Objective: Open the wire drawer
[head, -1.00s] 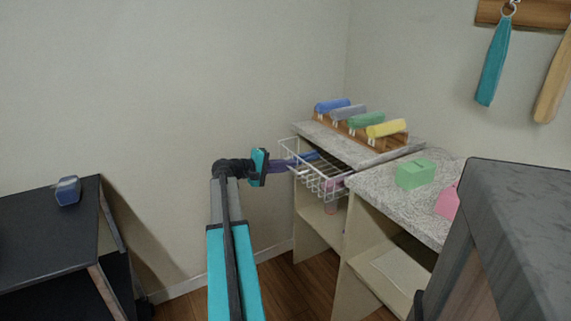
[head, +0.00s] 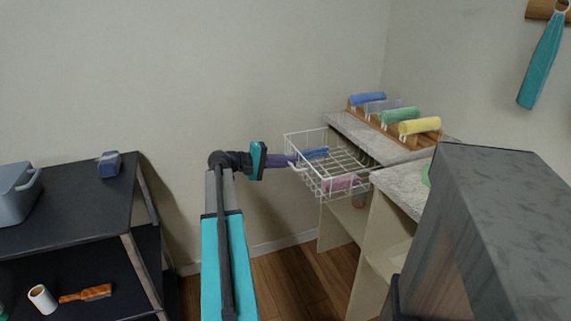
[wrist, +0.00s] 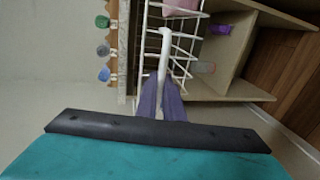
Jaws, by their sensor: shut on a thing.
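The white wire drawer (head: 322,186) stands well out from under the grey counter top in the head view. A blue item and a pink item (head: 341,183) lie inside it. My gripper (head: 293,161) is at the drawer's left front side, its purple fingers reaching to the wire. In the wrist view the drawer (wrist: 188,50) fills the upper middle, and my gripper (wrist: 164,98) is shut on its white handle bar (wrist: 164,62). The pink item also shows at the top of the wrist view.
Rolled towels (head: 419,125) lie on a wooden rack on the counter (head: 362,136). A black shelf unit (head: 80,200) with a grey bin (head: 18,193) stands at left. A large grey-topped block (head: 490,180) fills the right foreground. Floor between them is clear.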

